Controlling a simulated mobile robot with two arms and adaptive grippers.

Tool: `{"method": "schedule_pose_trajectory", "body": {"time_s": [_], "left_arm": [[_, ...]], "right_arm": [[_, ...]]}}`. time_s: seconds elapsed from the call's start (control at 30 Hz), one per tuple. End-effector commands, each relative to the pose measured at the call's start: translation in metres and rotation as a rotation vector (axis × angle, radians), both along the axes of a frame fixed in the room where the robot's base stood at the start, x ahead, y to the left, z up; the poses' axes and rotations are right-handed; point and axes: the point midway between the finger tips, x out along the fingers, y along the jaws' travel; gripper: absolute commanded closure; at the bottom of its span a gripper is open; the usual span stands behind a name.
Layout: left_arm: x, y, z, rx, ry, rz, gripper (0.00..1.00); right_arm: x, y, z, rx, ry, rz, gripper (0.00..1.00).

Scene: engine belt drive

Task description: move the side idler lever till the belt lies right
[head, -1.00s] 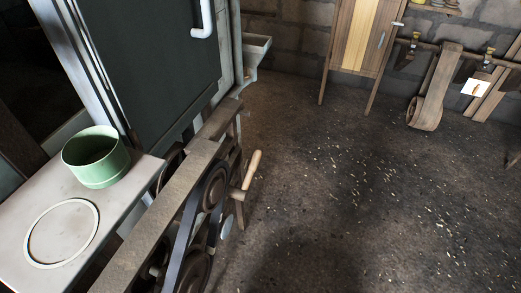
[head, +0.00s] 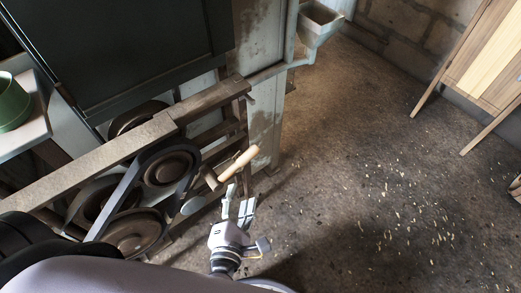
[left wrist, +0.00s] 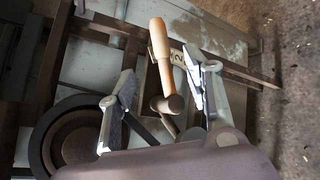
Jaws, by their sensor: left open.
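The side idler lever has a pale wooden handle (head: 239,163) and sticks out from the belt drive's frame in the head view. In the left wrist view its handle (left wrist: 158,38) stands between and beyond my fingers. My left gripper (head: 238,207) is open, just below the lever in the head view; in the left wrist view the open fingers (left wrist: 163,90) lie on either side of the lever, with no clear contact. The dark belt (head: 125,193) runs over dark pulleys (head: 171,168). How it sits on the idler is partly hidden. My right gripper is not in view.
A wooden beam (head: 95,166) runs along the top of the drive frame. A green pot (head: 11,103) stands on a pale table at the left. A grey hopper (head: 320,20) juts out at the back. The floor (head: 370,170) at the right is open, with scattered pale bits.

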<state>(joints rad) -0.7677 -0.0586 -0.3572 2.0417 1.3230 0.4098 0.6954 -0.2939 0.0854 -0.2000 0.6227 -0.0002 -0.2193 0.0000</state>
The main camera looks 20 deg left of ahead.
Motion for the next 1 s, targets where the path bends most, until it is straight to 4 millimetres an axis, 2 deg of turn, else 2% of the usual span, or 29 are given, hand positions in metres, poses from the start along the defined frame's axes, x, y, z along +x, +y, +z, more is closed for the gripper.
{"method": "schedule_pose_trajectory", "body": {"time_s": [0.1,0.23,0.37,0.7,0.83,1.0], "left_arm": [[0.013,0.002,-0.001,0.001,-0.002,0.003,0.54],[0.038,0.005,-0.006,0.003,-0.003,0.001,0.54],[0.066,0.008,-0.013,0.001,-0.003,0.000,0.54],[0.134,0.016,-0.032,0.004,-0.002,-0.001,0.54],[0.152,0.019,-0.037,0.004,-0.002,-0.002,0.54],[0.163,0.020,-0.041,0.004,-0.001,-0.003,0.54]], "right_arm": [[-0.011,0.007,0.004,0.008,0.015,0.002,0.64],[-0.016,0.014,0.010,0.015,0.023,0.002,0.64],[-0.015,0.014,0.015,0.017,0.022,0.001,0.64],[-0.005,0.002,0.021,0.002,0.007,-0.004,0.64],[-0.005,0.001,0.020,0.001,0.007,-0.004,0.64],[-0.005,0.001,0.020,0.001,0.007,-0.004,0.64]]}}
